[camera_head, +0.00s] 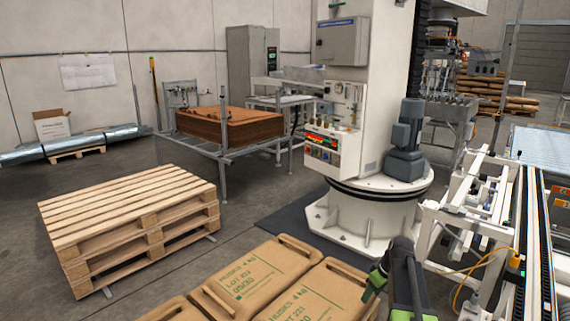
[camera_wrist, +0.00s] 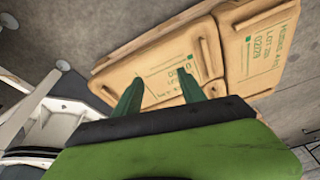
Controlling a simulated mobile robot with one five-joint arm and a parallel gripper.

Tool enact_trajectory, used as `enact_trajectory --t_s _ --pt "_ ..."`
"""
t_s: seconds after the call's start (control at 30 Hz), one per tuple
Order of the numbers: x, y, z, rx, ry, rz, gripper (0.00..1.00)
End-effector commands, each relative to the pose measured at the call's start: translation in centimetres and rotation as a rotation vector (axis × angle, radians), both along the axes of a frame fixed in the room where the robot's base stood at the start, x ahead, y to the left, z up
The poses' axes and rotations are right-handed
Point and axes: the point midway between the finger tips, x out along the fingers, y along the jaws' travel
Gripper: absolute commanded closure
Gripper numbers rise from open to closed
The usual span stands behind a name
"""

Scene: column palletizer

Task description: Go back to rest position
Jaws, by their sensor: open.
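My gripper (camera_wrist: 158,88) is open, its two green fingers spread apart with nothing between them. Tan sacks with raised handles and green print lie beyond the fingertips, one sack (camera_wrist: 150,72) straight ahead and another (camera_wrist: 262,45) to the right. A gap between fingers and sacks is hard to judge. In the head view my dark and green gripper (camera_head: 372,288) is at the bottom, right of centre, beside the right-hand sack (camera_head: 318,292). Another printed sack (camera_head: 250,272) lies to its left. The lower parts of the sacks are cut off by the frame.
A stack of wooden pallets (camera_head: 130,205) stands at left. A white column machine (camera_head: 365,210) with a grey motor stands behind the sacks. A conveyor (camera_head: 530,235) runs along the right. Brown sheets (camera_head: 225,125) lie on a rack behind. Grey floor is open between pallets and column.

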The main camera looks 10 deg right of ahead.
Motion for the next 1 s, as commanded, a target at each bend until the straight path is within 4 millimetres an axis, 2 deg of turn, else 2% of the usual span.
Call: enact_trajectory --t_s 0.03,0.1,0.2,0.3,0.43,0.5,0.6,0.7,0.8,1.0 --pt "-0.1 4.8 -0.1 -0.001 0.016 0.040 0.52" --pt "-0.5 10.3 -0.3 -0.005 0.044 0.071 0.52" --pt "-1.7 16.7 -0.4 -0.014 0.079 0.096 0.52" --pt "-3.6 21.9 -0.6 -0.027 0.115 0.099 0.52" --pt "-7.3 27.0 -0.8 -0.050 0.166 0.055 0.52" --pt "-10.1 28.1 -0.9 -0.069 0.201 -0.028 0.52" --pt "-13.0 26.6 -1.0 -0.089 0.248 -0.223 0.52" --pt "-13.5 26.1 -1.0 -0.088 0.282 -0.411 0.52" --pt "-13.4 26.1 2.8 -0.082 0.282 -0.434 0.52" --pt "-13.3 26.1 8.7 -0.082 0.282 -0.432 0.52"
